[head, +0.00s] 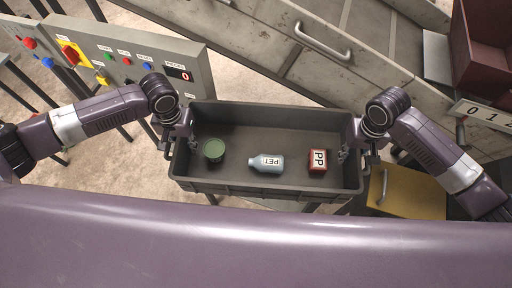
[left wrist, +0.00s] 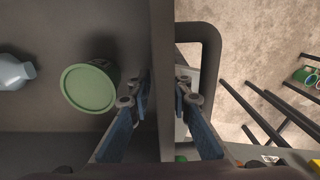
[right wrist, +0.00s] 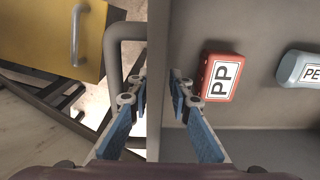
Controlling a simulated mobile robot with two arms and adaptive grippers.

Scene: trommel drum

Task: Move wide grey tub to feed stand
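The wide grey tub (head: 275,190) is a long, shallow open box in the middle of the head view. It holds a green cup-like item (head: 214,150), a pale blue PET bottle (head: 266,162) and a red PP box (head: 318,160). My left gripper (left wrist: 163,85) straddles the tub's left end wall, beside a dark loop handle (left wrist: 208,75), with its fingertips against the wall. My right gripper (right wrist: 158,82) straddles the right end wall in the same way, beside another loop handle (right wrist: 115,60). Both look shut on the wall. I cannot identify the feed stand with certainty.
A grey control panel (head: 125,62) with buttons and a display reading 0 stands at the left. A large grey metal machine with a handle (head: 322,45) lies behind the tub. A yellow drawer-like box (head: 408,192) is close at the right. A dark red bin (head: 480,45) stands top right.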

